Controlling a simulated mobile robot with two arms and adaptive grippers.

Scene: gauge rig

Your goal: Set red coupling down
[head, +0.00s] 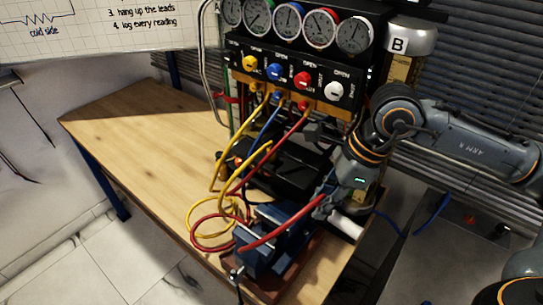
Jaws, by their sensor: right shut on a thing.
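My right gripper (322,208) reaches in from the right and is shut at the end of a red hose (268,242), just above the right part of the blue vise (262,262). The red coupling itself is mostly hidden by the fingers, and I cannot make out its shape. The hose runs left from the gripper across the top of the vise. I cannot tell whether the coupling touches the vise. My left gripper is not in view.
A gauge manifold (290,85) with coloured knobs stands at the back of the wooden table (135,135). Yellow hoses (222,165) and a blue hose hang from it and loop near the vise. A cylinder marked B (412,42) stands behind my right arm. The table's left part is clear.

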